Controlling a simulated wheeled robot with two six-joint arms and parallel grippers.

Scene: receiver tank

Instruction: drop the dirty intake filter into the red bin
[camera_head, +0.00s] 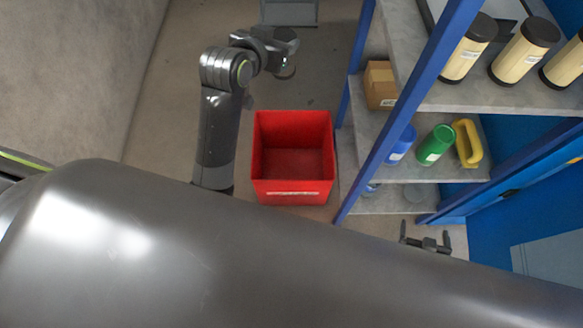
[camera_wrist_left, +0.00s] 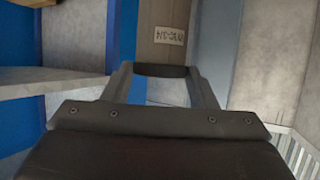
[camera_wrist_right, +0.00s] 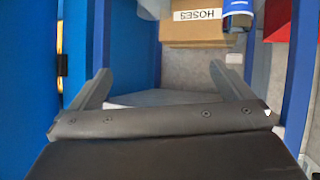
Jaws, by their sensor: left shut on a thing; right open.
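The red bin (camera_head: 292,187) stands on the floor in the middle of the head view, and the inside that shows looks empty. My left gripper (camera_head: 284,66) is beyond the bin's far rim in the picture, not over its opening. In the left wrist view it is shut on the dark end (camera_wrist_left: 160,70) of a tan, labelled piece (camera_wrist_left: 165,30), which looks like the intake filter. Most of the filter is hidden in the head view. My right gripper (camera_head: 425,243) is open and empty near the shelf's lower end; it also shows in the right wrist view (camera_wrist_right: 160,85).
A blue-framed shelf (camera_head: 405,112) stands right of the bin. It holds several cream filters with dark caps (camera_head: 518,55), a cardboard box (camera_head: 380,85), a blue bottle (camera_head: 402,143), a green bottle (camera_head: 435,144) and a yellow object (camera_head: 467,143). Floor left of the bin is clear.

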